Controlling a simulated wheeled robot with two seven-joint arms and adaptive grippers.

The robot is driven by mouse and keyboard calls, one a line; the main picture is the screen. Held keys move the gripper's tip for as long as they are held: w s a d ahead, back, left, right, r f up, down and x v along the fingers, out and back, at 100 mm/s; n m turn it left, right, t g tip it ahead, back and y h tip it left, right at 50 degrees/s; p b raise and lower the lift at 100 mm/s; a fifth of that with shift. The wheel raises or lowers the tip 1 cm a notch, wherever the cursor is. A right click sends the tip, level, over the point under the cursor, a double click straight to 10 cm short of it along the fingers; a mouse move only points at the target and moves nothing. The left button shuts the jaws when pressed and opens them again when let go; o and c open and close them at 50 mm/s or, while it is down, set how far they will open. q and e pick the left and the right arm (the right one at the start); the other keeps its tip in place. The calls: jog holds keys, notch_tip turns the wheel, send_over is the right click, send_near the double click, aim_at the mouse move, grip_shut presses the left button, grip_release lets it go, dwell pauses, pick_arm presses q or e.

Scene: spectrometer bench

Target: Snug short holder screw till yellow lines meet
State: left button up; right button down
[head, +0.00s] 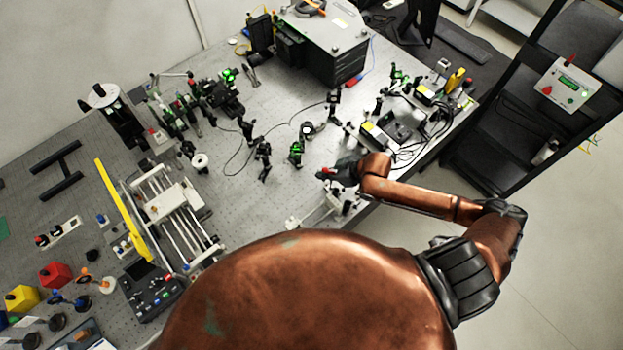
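My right arm reaches in from the right, and my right gripper (338,174) is over the front right part of the optical bench (280,125). A small red spot shows at its fingertips; I cannot tell whether it is a held tool or something behind. The fingers are too small and dark to tell open from shut. Several black post-mounted optics stand near it, including a green-marked one (296,152) to its left. I cannot tell which is the short holder; its screw and the yellow lines cannot be made out. My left gripper is not in view.
A white rail frame (172,204) with a yellow bar (122,210) stands at the left. A large grey box (325,40) is at the back. Cables and small electronics (395,128) crowd the right end. A black rack (510,120) stands right of the bench.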

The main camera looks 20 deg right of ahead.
jog(key=shift+f, duration=0.2)
dwell(0.5)
jog(key=shift+f, duration=0.6)
jog(key=shift+d+r+m+t+h+p, duration=0.15)
jog(key=shift+m+t+h+p, duration=0.35)
jog(key=shift+p, duration=0.4)
jog(key=shift+d+m+h+p, duration=0.25)
jog(key=shift+m+h+p, duration=0.35)
jog(key=shift+m+p, duration=0.55)
jog(key=shift+w+d+f, duration=0.1)
jog(key=shift+f, duration=0.1)
jog(key=shift+r+p, duration=0.8)
jog(key=shift+r, duration=0.1)
